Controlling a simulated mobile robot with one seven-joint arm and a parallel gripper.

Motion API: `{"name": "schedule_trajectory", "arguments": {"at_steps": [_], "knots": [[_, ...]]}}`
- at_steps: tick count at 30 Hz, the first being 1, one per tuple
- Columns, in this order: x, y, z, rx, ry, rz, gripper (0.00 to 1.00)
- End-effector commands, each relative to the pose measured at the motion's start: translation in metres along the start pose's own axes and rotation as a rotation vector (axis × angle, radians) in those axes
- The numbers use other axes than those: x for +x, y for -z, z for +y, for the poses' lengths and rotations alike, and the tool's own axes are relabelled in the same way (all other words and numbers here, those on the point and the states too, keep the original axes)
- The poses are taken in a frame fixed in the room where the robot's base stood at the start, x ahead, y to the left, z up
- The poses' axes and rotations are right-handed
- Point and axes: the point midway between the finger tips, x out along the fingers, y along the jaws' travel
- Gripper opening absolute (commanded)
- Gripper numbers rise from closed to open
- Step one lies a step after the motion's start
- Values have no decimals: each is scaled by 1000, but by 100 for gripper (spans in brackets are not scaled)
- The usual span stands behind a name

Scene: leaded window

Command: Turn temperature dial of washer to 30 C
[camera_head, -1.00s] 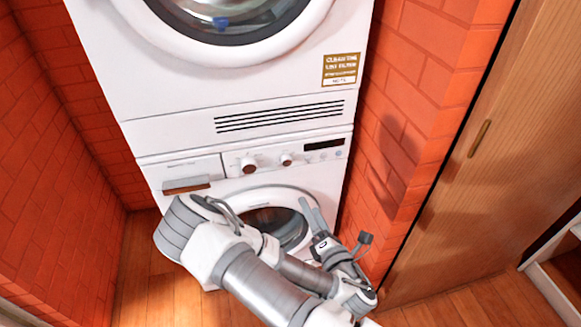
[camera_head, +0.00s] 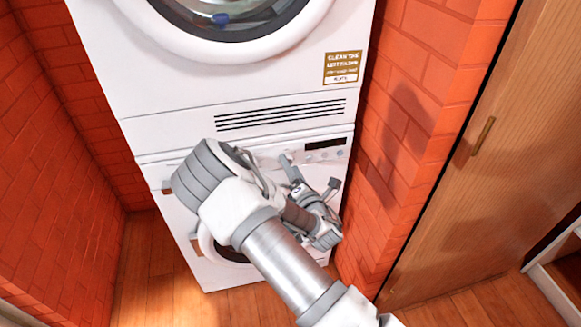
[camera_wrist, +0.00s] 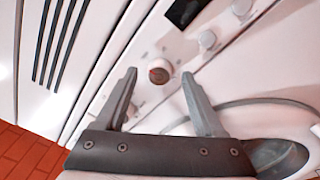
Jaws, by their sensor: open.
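The white washer (camera_head: 205,268) is the lower machine, and my arm covers much of its front. In the wrist view a small round dial (camera_wrist: 159,72) with a red-brown face sits on the washer's control panel. My gripper (camera_wrist: 159,73) is open and empty, with one fingertip to each side of this dial in the picture. Whether the fingers are level with it or still in front of it is unclear. In the head view my gripper (camera_head: 286,160) is at the panel, left of the dark display (camera_head: 324,144). My arm hides the panel's left part. The dial markings are unreadable.
A second white machine (camera_head: 150,80) is stacked above, with a slotted vent (camera_head: 280,114) between. A round button (camera_wrist: 207,40) is near the dial. Red brick walls (camera_head: 395,170) stand close on both sides. A wooden door (camera_head: 500,190) is at the right.

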Motion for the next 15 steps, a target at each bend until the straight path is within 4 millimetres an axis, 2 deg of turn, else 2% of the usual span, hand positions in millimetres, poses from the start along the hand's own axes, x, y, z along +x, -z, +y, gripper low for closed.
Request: {"name": "schedule_trajectory", "arguments": {"at_steps": [3,11,15], "knots": [[6,0,0,0,0,0,70],[8,0,0,0,0,0,70],[8,0,0,1,0,0,49]]}}
